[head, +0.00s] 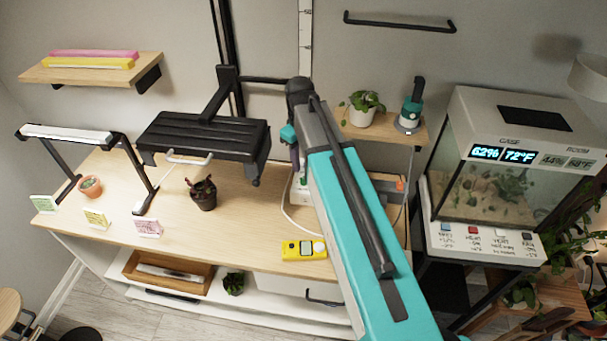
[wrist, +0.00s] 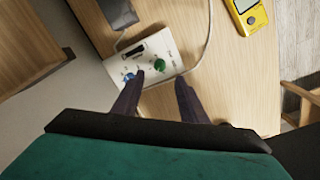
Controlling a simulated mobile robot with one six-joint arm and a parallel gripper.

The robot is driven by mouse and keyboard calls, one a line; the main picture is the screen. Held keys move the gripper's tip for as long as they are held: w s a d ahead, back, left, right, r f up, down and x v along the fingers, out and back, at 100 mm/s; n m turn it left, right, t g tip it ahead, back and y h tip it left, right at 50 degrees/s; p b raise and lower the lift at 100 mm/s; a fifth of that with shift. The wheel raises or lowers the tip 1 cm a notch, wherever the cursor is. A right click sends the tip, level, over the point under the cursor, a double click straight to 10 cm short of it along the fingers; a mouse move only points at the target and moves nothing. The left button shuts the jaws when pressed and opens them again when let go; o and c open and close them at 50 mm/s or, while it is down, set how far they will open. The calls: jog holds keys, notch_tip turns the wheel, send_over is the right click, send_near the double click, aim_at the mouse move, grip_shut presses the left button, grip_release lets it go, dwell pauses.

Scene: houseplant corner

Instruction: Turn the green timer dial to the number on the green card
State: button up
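The white timer box (wrist: 150,55) lies below my gripper in the wrist view. It carries a green dial (wrist: 160,66) and a blue dial (wrist: 128,77). My gripper (wrist: 160,80) is open, its two dark fingers apart, with the green dial between and slightly beyond the tips in the picture. Nothing is seen held; contact with the dial cannot be told. In the head view my arm hides most of the timer box (head: 301,193). The green card (head: 43,204) stands at the table's left end; its number is too small to read.
A yellow card (head: 97,219) and a pink card (head: 148,228) stand beside the green one. A yellow meter (head: 304,250) lies near the table's front edge. A dark pot (head: 203,195) and a black raised shelf (head: 205,135) are left of my arm. A white cable (wrist: 207,45) curves around the box.

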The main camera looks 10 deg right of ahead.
aim_at(304, 181)
jog(key=shift+w+d+f+p, duration=0.1)
jog(key=shift+f+p, duration=0.5)
jog(key=shift+f, duration=1.45)
jog(key=shift+d+f+p, duration=0.1)
jog(key=shift+f+p, duration=0.5)
jog(key=shift+f, duration=1.45)
grip_shut()
